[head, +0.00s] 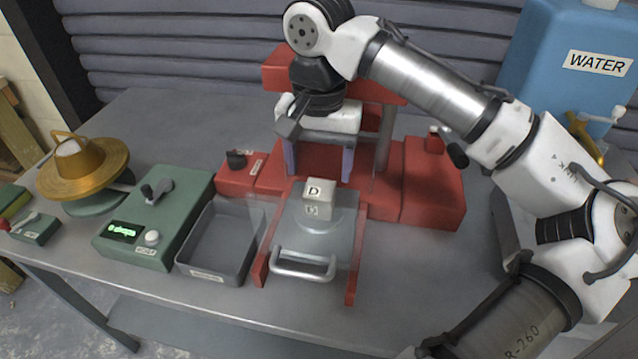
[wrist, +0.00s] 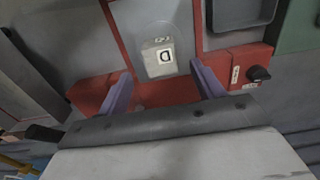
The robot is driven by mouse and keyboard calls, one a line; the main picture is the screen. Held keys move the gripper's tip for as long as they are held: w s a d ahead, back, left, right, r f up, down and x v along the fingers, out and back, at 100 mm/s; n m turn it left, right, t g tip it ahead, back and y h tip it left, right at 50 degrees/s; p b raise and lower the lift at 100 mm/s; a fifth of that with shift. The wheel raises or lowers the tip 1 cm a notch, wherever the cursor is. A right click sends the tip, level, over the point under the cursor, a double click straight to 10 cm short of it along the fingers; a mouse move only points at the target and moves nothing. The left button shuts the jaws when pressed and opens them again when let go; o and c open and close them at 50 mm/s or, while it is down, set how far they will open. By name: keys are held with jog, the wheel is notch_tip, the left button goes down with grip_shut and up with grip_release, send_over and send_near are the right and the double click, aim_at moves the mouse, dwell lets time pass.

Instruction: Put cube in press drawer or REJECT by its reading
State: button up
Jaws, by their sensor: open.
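A grey cube (head: 318,199) marked "D" sits on the grey press drawer (head: 303,264), which is pulled out between red rails. The cube also shows in the wrist view (wrist: 158,58). My gripper (head: 319,172) is open and empty, its purple fingers behind and above the cube in the head view. In the wrist view the cube lies ahead, between the lines of the two fingers (wrist: 163,84), apart from them. The red press (head: 433,185) stands behind. A green meter (head: 153,217) at left has a lit green display whose reading I cannot make out clearly.
An empty grey tray (head: 215,273) with an unreadable front label stands between the meter and the drawer. A gold dish-shaped object (head: 103,171) is at far left. A blue WATER tank (head: 565,75) stands at back right. The table front right of the drawer is partly clear.

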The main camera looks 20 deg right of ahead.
aim_at(319, 191)
notch_tip(319, 191, up, 6)
jog(key=shift+f, duration=0.25)
jog(key=shift+c, duration=0.5)
dwell(0.7)
